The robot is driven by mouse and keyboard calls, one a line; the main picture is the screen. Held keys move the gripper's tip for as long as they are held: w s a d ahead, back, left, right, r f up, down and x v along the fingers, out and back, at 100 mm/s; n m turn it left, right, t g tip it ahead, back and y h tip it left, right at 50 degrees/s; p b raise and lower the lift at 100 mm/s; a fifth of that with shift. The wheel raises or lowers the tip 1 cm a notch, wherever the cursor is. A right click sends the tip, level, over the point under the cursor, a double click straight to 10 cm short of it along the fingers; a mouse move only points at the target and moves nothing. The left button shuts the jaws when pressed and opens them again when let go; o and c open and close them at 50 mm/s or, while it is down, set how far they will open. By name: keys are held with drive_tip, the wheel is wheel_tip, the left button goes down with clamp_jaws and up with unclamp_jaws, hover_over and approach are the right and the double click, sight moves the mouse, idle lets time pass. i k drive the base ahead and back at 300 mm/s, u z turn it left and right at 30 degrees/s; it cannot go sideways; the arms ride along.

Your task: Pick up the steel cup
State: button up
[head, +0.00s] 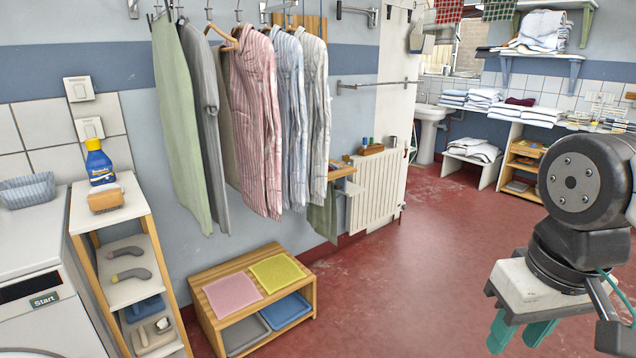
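A small grey metallic cup-like thing (392,141) stands by the top of the white radiator, in the middle of the head view. It is tiny at this distance, so I cannot be sure that it is the steel cup. My gripper (518,336) hangs at the lower right with its teal fingers pointing down. The fingers stand apart with red floor showing between them, and they hold nothing. The gripper is far from the cup-like thing and much nearer to the camera.
The white radiator (376,190) and a small wall shelf (340,173) stand along the wall. Hanging shirts (258,120) and a low wooden bench (215,310) are left of it. A narrow shelf unit (128,212) stands further left. The red floor (420,270) is clear in the middle.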

sight(392, 142)
drive_tip(key=z, duration=0.3)
drive_tip(key=i, duration=2.45)
drive_tip(key=z, duration=0.6)
drive_tip(key=i, duration=2.8)
drive_tip(key=z, duration=0.25)
